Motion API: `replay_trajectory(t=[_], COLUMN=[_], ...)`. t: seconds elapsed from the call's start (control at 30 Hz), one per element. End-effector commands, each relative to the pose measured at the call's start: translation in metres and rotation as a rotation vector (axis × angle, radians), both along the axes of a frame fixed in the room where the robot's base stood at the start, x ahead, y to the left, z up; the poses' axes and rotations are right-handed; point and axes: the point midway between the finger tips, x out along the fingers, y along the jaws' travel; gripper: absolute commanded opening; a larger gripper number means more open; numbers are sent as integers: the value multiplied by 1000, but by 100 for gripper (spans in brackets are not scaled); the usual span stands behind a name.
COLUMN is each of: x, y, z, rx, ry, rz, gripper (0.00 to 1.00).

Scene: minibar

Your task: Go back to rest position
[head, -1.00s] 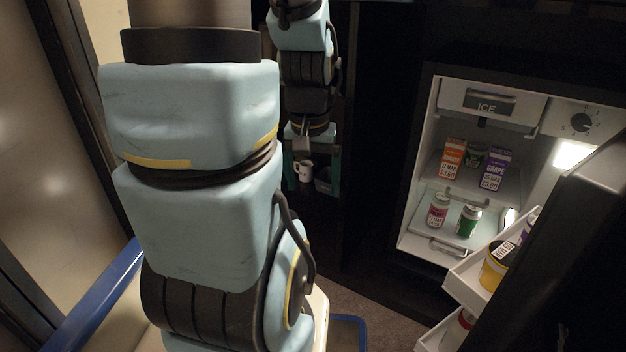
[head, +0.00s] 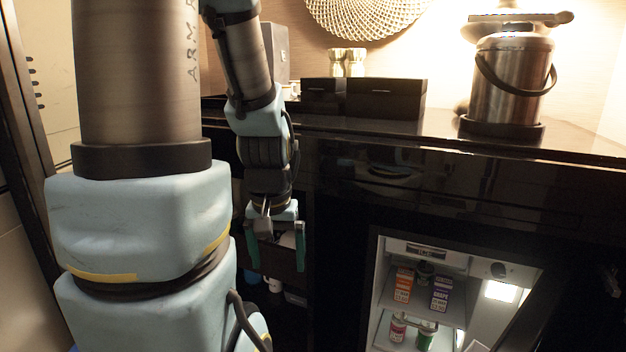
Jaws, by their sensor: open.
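My gripper (head: 276,250) hangs pointing down in front of the dark cabinet, left of the open fridge. Its two green fingers are spread apart. A pale shape and a dark tray or box show behind and between the fingers, and I cannot tell any contact. A white mug (head: 273,284) sits on the shelf below and behind the gripper, partly hidden. My large arm links fill the left of the view.
The lit minibar fridge (head: 470,257) stands open at lower right, with an orange carton (head: 402,284), a purple carton (head: 440,294) and cans inside. The counter above holds black boxes (head: 386,99) and a steel ice bucket (head: 510,85). Dark cabinet front lies between gripper and fridge.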

Motion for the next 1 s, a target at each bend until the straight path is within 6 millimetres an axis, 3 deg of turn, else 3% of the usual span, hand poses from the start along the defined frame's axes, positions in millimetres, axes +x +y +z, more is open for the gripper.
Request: replay_trajectory(t=[0.03, 0.6, 0.77, 1.0], x=[0, 0, 0, 0], y=[0, 0, 0, 0], z=[34, 211, 235, 233], rx=[0, 0, 0, 0], ry=[0, 0, 0, 0], rz=[0, 0, 0, 0], gripper=[92, 92, 92, 92])
